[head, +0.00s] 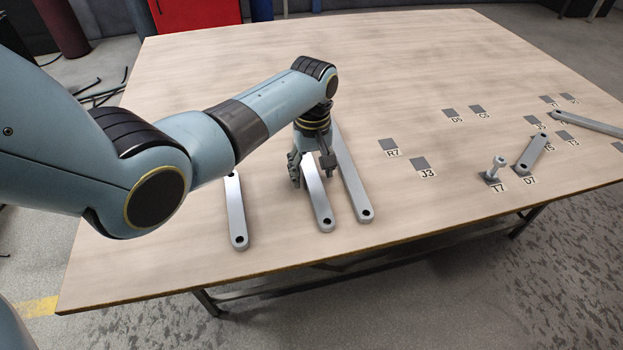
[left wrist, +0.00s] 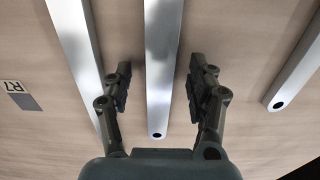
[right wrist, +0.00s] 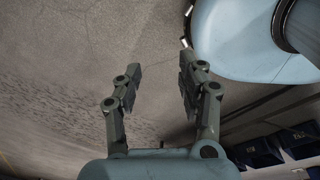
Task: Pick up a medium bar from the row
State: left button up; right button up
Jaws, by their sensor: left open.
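Three grey metal bars with end holes lie in a row on the table. The left one (head: 236,212) looks shortest, the middle one (head: 317,197) is between, and the right one (head: 353,185) looks longest. My left gripper (head: 314,172) points down over the middle bar and hides its far end. In the left wrist view the open fingers (left wrist: 158,85) stand on either side of the middle bar (left wrist: 161,60), with gaps visible. The long bar (left wrist: 75,40) runs close to one finger. My right gripper (right wrist: 160,75) is open and empty, away from the table.
Dark labelled squares such as R7 (head: 388,145) and J3 (head: 420,163) mark the wooden table (head: 270,270). An upright bolt (head: 495,167), a short bar (head: 532,153) and another bar (head: 587,124) are at the right. The table's near edge is close to the row.

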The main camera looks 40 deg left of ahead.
pick_arm(q)
jog(key=shift+f, duration=0.45)
grip_shut()
jog(key=shift+r, duration=0.2)
